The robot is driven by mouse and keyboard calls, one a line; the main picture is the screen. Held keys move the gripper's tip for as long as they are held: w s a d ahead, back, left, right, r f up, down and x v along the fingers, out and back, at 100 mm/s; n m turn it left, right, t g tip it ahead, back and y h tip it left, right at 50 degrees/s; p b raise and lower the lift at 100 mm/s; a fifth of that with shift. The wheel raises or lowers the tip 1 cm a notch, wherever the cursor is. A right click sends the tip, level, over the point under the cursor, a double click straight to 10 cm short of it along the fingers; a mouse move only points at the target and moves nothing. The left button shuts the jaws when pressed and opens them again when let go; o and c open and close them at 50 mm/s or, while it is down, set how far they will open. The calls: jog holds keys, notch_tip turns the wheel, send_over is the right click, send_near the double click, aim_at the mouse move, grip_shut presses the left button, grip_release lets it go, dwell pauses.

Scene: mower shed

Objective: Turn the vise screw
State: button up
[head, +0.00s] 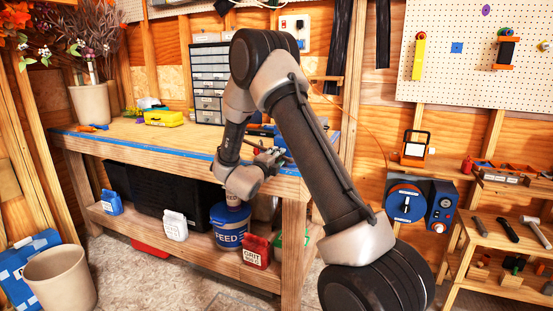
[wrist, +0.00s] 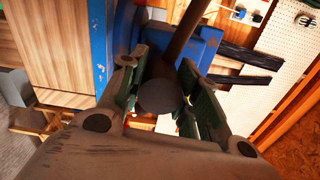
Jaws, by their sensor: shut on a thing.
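The blue vise (wrist: 203,46) is at the front edge of the workbench (head: 120,136); in the head view my arm hides most of it. Its dark screw handle, a bar with a round knob (wrist: 161,97), runs between my fingers in the wrist view. My gripper (head: 270,156) is at the bench's front edge near its right end. In the wrist view my gripper (wrist: 163,80) has its green-padded fingers on either side of the handle, shut on it near the knob end. The screw itself cannot be made out.
A drawer cabinet (head: 208,85) and a yellow box (head: 163,118) stand on the bench. A blue feed bucket (head: 229,228), a white jug (head: 174,226) and a red grit container (head: 256,251) are on the shelf below my gripper. A beige bin (head: 60,280) stands at the left.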

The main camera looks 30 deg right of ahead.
jog(key=m, duration=0.4)
jog(key=shift+s+a+f, duration=0.15)
jog(key=shift+s+f, duration=0.05)
jog(key=shift+f, duration=0.15)
jog(key=m, duration=0.5)
jog(key=shift+f+m, duration=0.1)
jog(key=shift+m, duration=0.3)
jog(key=m, duration=0.5)
jog(key=shift+m, duration=0.3)
jog(key=shift+f+m, duration=0.1)
jog(key=shift+m, duration=2.1)
jog(key=o, duration=1)
jog(key=shift+c, duration=0.2)
jog(key=shift+w+r, duration=0.15)
jog(key=shift+r, duration=0.05)
